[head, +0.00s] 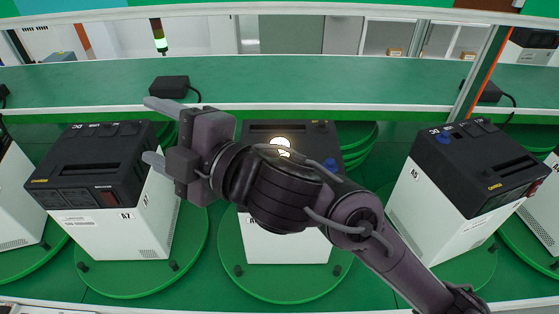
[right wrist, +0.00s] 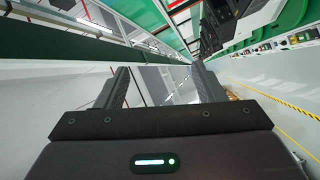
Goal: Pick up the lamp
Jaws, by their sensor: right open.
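A small glowing, yellowish-white round spot (head: 280,140) shows in the head view at the top of my right forearm, in front of the middle unit. I cannot tell whether it is the lamp or a light on something else. No other lamp stands out clearly on the line. My left gripper is not in view.
Black-and-white units stand on green turntables: one at left (head: 105,180), one in the middle (head: 285,240), partly hidden by my arm, and one at right (head: 465,185). A green shelf (head: 320,85) behind bears small black boxes (head: 169,87). A signal light (head: 159,37) stands farther back.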

